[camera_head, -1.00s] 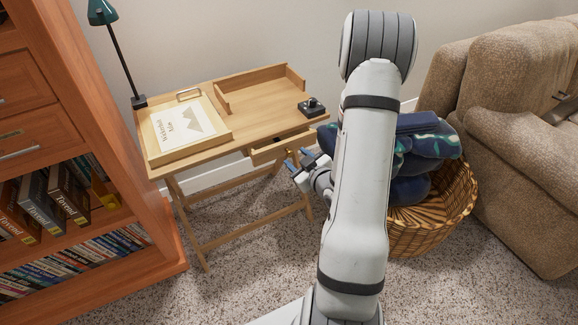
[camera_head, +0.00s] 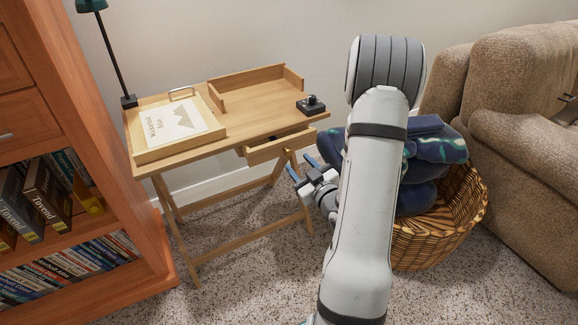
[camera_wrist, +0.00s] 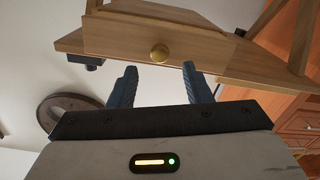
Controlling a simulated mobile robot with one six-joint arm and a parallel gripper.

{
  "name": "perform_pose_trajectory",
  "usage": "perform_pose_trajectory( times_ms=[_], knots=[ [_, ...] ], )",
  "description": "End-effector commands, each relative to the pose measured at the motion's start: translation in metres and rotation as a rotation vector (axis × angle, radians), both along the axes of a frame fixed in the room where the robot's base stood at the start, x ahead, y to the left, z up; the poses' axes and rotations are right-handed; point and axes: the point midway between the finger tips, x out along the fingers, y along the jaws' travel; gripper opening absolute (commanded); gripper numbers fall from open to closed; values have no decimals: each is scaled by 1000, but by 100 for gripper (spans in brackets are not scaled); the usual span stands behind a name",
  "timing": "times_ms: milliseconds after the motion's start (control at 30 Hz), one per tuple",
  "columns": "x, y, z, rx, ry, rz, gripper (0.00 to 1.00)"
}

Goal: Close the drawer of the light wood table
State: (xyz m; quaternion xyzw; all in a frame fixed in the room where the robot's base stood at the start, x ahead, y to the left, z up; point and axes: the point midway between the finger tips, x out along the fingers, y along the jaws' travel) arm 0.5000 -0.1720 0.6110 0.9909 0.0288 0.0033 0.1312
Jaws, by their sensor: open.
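The light wood table (camera_head: 262,105) stands against the wall on crossed legs. Its small drawer (camera_head: 268,152) sticks out from the front edge, pulled part way open. In the wrist view the drawer front (camera_wrist: 190,55) carries a round brass knob (camera_wrist: 159,53). My gripper (camera_head: 300,168) is just in front of the drawer, a little below and to the right of it in the head view. Its blue fingers are apart and empty. In the wrist view my gripper (camera_wrist: 158,85) points at the drawer front, with the knob between the fingertips' directions. I cannot tell whether they touch.
A wooden tray with a book (camera_head: 172,125) and a black joystick (camera_head: 311,105) are on the tabletop. A wicker basket (camera_head: 440,235) with blue cushions stands right of the table, near my arm. A bookcase (camera_head: 95,215) is at left, a sofa (camera_head: 520,130) at right.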

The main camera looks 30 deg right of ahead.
Motion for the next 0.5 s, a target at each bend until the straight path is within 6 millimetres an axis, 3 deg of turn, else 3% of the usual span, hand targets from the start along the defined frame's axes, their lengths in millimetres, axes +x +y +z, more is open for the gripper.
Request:
perform_pose_trajectory(
  times_ms=[300,500],
  knots=[
    [43,3,0,1,-2,1,45],
    [53,3,1,1,-1,-2,45]
  ],
)
